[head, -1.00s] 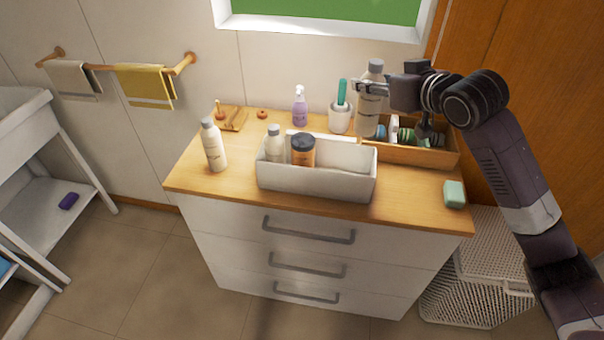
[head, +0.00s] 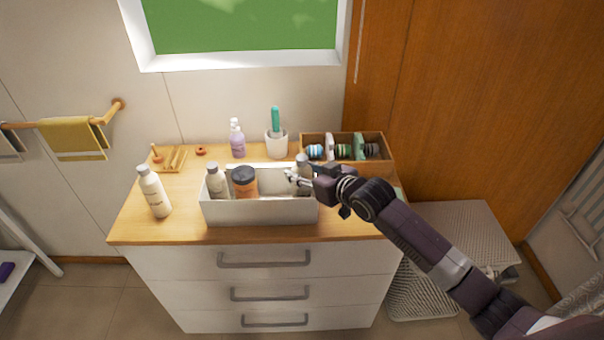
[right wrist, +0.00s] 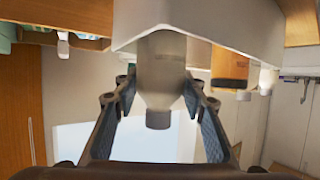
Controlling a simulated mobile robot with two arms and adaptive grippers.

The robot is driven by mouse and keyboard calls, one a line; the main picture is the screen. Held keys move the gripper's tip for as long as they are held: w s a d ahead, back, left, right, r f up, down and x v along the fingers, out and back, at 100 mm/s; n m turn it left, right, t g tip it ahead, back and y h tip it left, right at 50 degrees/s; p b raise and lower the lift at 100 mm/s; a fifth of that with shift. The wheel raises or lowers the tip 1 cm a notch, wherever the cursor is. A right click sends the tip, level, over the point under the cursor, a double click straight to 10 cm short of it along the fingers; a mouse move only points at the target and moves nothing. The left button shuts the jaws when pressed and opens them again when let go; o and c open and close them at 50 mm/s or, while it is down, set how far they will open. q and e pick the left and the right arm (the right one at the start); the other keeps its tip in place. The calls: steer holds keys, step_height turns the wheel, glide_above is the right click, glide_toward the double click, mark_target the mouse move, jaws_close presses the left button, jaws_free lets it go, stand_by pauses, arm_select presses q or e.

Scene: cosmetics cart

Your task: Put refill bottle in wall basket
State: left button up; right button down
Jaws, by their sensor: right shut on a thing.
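My right gripper (head: 298,177) is shut on a pale grey-capped bottle (head: 303,161) at the right end of a white open box (head: 262,212) on the cabinet top. The bottle's lower part is hidden by the gripper and the box. In the right wrist view, upside down, the bottle (right wrist: 162,68) is between the two fingers (right wrist: 160,92), with its lower end behind the rim of the white box (right wrist: 215,22). Whether it touches the box floor cannot be told. My left gripper is not in view.
In the box's left part stand a grey-capped bottle (head: 217,183) and an orange jar with a dark lid (head: 244,181). Another bottle (head: 153,192) stands left of the box. Behind are a purple pump bottle (head: 237,142), a white cup (head: 276,146) and a wooden divided tray (head: 390,150).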

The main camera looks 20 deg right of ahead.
steer(key=shift+f, duration=0.65)
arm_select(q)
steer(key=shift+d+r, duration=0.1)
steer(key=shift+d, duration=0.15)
arm_select(e)
steer(key=shift+f, duration=0.15)
steer(key=c, duration=1.2)
jaws_free()
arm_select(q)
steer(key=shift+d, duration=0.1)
